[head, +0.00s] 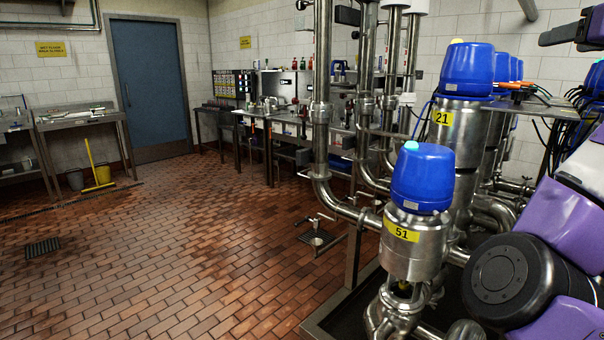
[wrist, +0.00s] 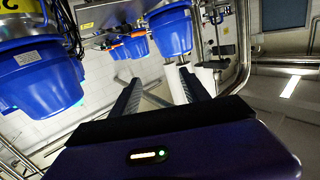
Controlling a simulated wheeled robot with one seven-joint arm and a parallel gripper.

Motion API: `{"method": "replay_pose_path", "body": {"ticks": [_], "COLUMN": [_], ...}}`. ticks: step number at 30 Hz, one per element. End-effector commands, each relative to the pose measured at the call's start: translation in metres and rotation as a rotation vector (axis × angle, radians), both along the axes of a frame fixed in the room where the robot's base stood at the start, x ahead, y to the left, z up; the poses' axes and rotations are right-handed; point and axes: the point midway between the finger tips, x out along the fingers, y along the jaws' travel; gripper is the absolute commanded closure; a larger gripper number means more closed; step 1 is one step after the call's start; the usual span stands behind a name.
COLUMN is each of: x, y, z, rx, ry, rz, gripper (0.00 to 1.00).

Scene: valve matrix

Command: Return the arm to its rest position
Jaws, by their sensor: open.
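My gripper (wrist: 160,80) shows in the wrist view with its two dark fingers spread apart and nothing between them. Blue valve heads hang around it in that tilted view: a large one (wrist: 40,85) at the left and another (wrist: 172,32) beyond the fingers. In the head view, my purple and black arm fills the right edge, and dark parts of it show at the top right. The blue-capped valve tagged 51 (head: 421,180) stands in front, left of my arm. The valve tagged 21 (head: 467,70) stands behind it. I see no contact between fingers and valves.
Steel pipes (head: 322,100) rise left of the valves. Cables (head: 570,100) run at the right near my arm. A bench (head: 290,118) with bottles stands at the back wall. A yellow-handled squeegee (head: 92,165) is at the left. The tiled floor (head: 180,240) at left is mostly clear.

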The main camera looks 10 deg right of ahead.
Motion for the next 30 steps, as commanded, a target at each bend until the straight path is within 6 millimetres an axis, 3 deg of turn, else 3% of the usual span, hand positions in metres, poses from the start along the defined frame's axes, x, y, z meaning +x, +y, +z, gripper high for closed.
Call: {"method": "replay_pose_path", "body": {"ticks": [8, 14, 23, 30], "x": [0.004, 0.007, -0.002, -0.025], "y": [-0.015, -0.009, 0.032, 0.078], "z": [-0.02, -0.064, -0.149, -0.221], "rx": [-0.049, -0.117, -0.223, -0.285], "ry": [-0.144, -0.228, -0.314, -0.352], "rz": [-0.147, -0.224, -0.239, -0.187], "gripper": [0.46, 0.46, 0.46, 0.46]}}
